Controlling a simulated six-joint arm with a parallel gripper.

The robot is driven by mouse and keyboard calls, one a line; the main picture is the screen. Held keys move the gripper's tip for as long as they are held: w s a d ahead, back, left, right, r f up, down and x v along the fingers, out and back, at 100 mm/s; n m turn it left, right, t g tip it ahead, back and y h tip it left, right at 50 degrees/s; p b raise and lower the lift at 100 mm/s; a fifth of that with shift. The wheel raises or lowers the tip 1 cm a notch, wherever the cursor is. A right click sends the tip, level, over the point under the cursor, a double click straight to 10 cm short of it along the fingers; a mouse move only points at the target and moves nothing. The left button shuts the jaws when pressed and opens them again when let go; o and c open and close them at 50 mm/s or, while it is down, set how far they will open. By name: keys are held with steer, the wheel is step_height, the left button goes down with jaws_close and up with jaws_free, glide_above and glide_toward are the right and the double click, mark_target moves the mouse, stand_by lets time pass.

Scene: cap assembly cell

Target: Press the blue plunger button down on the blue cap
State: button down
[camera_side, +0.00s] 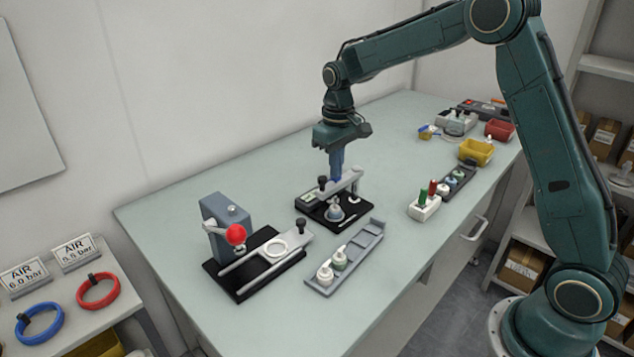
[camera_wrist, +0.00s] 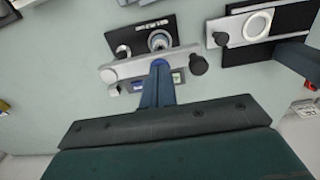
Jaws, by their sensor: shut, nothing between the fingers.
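My gripper (camera_side: 336,176) points straight down over the black fixture (camera_side: 314,208) in the middle of the table. Its blue fingers are closed together and empty, with tips at or just above the fixture's grey bar (camera_side: 349,181); contact cannot be told. The fingers also show in the wrist view (camera_wrist: 160,66), next to the bar (camera_wrist: 132,68). A round grey-blue cap (camera_side: 335,213) sits in the fixture on the near side of the bar; it also shows in the wrist view (camera_wrist: 160,40), beyond the fingertips. A blue plunger button cannot be made out clearly on it.
A press with a red ball knob (camera_side: 235,234) and a sliding plate stands to the left. A grey tray (camera_side: 369,244) with two caps lies in front. A rack (camera_side: 424,207) with green and red pieces, a yellow bin (camera_side: 476,152) and a red bin (camera_side: 499,130) are to the right.

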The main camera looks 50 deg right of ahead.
steer(key=shift+r, duration=1.35)
step_height(320, 180, up, 5)
steer(key=shift+s+r, duration=0.1)
stand_by(0.5)
steer(key=s+a+r+t, duration=0.15)
steer(key=s+r, duration=0.25)
steer(key=s, duration=0.4)
steer(key=s+a+r+t, duration=0.1)
steer(key=s+a+r, duration=0.1)
steer(key=s+r, duration=0.35)
steer(key=s+f+t, duration=0.1)
steer(key=s+f, duration=0.1)
steer(key=s, duration=0.6)
steer(key=s+a+f+t, duration=0.1)
steer(key=s+f+t, duration=0.1)
steer(key=s, duration=0.7)
steer(key=shift+s+a+f, duration=0.25)
steer(key=shift+f, duration=0.25)
